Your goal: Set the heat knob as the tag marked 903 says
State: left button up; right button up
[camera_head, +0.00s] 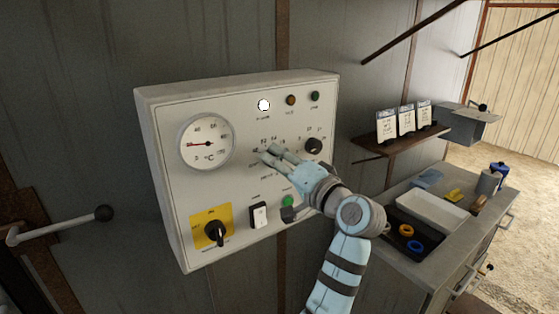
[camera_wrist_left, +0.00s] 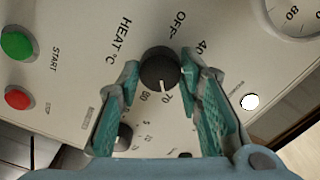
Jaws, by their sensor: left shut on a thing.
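The heat knob (camera_wrist_left: 160,68) is round and black with a white pointer line, between my left gripper's fingers in the left wrist view. The pointer is directed close to the 70 mark. OFF, 40, 70 and 80 are legible; marks between 40 and 70 are hidden by a finger. My left gripper (camera_head: 268,155) is shut on this knob at the control panel (camera_head: 180,120) and covers it in the head view; it also shows in the left wrist view (camera_wrist_left: 160,80). Three white tags (camera_head: 406,119) stand on a shelf; their print is too small to read. My right gripper is out of view.
The panel also has a second black knob (camera_head: 313,146), a dial gauge (camera_head: 207,142), a yellow-backed switch (camera_head: 215,232), a white rocker (camera_head: 258,215), a green button (camera_head: 288,201) and a lit white lamp (camera_head: 264,104). A cabinet (camera_head: 440,241) with a white tray stands at right.

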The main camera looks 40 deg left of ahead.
pick_arm(q)
jog(key=o, duration=1.2)
jog(key=shift+c, duration=0.2)
